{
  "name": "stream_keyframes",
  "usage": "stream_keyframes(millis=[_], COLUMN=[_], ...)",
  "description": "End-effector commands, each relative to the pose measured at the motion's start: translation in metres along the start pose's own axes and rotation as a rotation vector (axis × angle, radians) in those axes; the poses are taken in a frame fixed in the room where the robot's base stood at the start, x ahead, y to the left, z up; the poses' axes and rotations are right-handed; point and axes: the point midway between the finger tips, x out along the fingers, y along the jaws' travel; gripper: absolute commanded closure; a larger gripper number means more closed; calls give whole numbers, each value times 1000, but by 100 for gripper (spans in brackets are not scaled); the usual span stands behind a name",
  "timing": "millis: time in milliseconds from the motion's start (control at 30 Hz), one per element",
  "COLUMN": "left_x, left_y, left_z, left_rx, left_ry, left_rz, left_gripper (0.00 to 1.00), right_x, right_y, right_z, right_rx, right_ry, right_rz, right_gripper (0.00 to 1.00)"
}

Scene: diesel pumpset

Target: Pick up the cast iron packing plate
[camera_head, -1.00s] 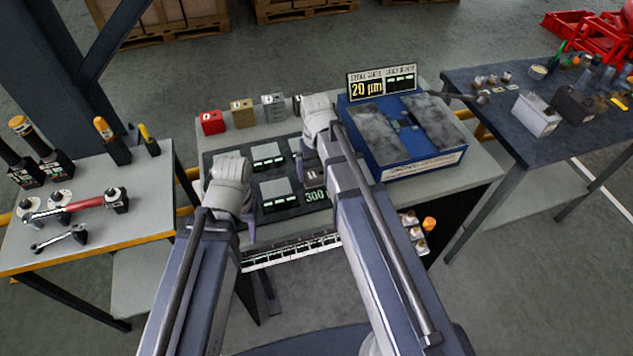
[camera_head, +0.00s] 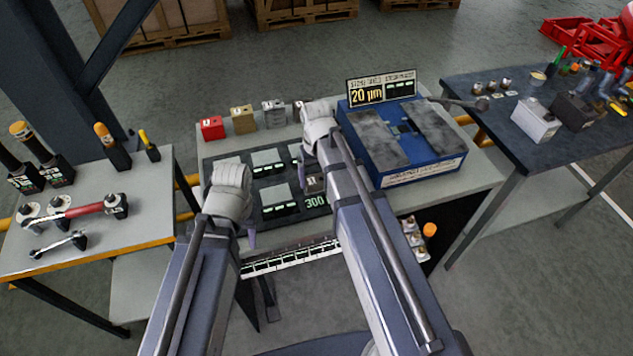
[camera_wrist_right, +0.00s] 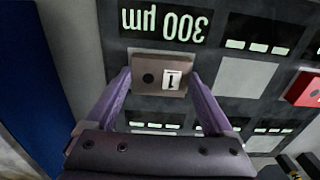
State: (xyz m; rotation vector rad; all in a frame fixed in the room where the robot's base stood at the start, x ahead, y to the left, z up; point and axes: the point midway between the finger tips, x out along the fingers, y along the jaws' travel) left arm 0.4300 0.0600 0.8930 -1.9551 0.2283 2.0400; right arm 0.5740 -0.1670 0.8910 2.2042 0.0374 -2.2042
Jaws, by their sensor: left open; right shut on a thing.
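In the right wrist view, my right gripper (camera_wrist_right: 160,80) is shut on a brown-grey block (camera_wrist_right: 148,79) with a dark round spot and a white label reading 1. A finger is on each side of it. It is at the dark panel, just beside the 300 µm display (camera_wrist_right: 165,24); whether it touches the panel I cannot tell. In the head view the block (camera_head: 316,184) shows small beside my right arm. My left gripper (camera_head: 251,238) is open over the bench's front left; one purple finger shows and the rest is hidden by its wrist.
A red block (camera_head: 212,128), a gold block (camera_head: 243,117) and a grey block (camera_head: 274,112) stand along the bench's back. A blue box with grey slabs (camera_head: 417,173) is to the right. A tool table (camera_head: 110,220) stands left, a dark table (camera_head: 520,150) right.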

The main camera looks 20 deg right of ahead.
Motion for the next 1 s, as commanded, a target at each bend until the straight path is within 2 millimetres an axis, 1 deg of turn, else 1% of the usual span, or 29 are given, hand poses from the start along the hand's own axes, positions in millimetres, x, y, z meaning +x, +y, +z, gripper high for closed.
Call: stream_keyframes(millis=[33,133,400,567,767,1000], left_x=[0,0,-1,-7,-26,-61], left_y=[0,0,0,-1,-2,-6], left_z=[0,0,0,0,2,4], left_rx=[0,0,0,0,0,0], left_ry=[0,0,0,0,0,0], left_rz=[0,0,0,0,0,0], left_gripper=[50,50,50,50,50,50], right_x=[0,0,-1,-7,-26,-61], right_y=[0,0,0,0,0,0], right_z=[0,0,0,0,0,0], right_rx=[0,0,0,0,0,0], right_ry=[0,0,0,0,0,0], right_rz=[0,0,0,0,0,0], right_gripper=[89,100,100,100,100,100])
